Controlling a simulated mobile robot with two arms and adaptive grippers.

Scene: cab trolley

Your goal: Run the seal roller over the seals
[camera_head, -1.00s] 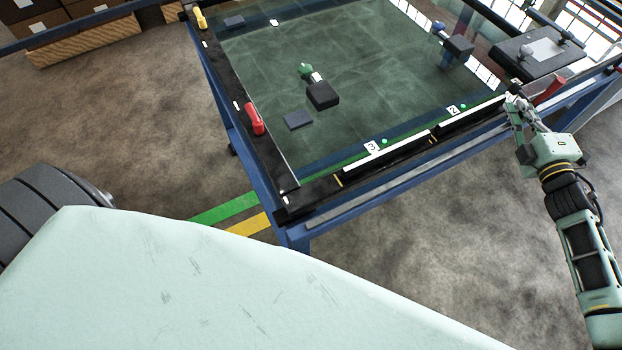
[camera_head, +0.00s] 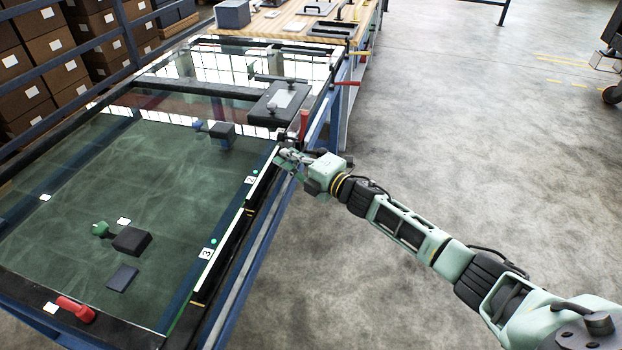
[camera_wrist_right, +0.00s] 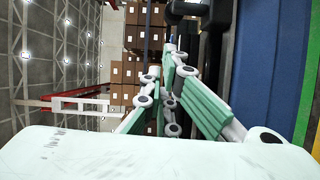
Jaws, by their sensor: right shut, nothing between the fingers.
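Two seal strips, black with a white top, run along the table's right edge in the head view: one by label 2 (camera_head: 259,192) and one by label 3 (camera_head: 213,259). My right gripper (camera_head: 284,154) is shut and empty at the far end of the strip by label 2, close to a red handle (camera_head: 304,122). Whether it touches the frame is unclear. Its fingers also show in the right wrist view (camera_wrist_right: 167,72). I cannot tell for sure which item is the seal roller. A black block with a green-ended handle (camera_head: 131,241) lies on the glass. My left gripper is out of view.
A blue-and-black tool (camera_head: 220,130) and a dark plate with handles (camera_head: 279,104) are on the glass table. A red clamp (camera_head: 76,309) is at the near left. A wooden bench (camera_head: 281,21) stands beyond.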

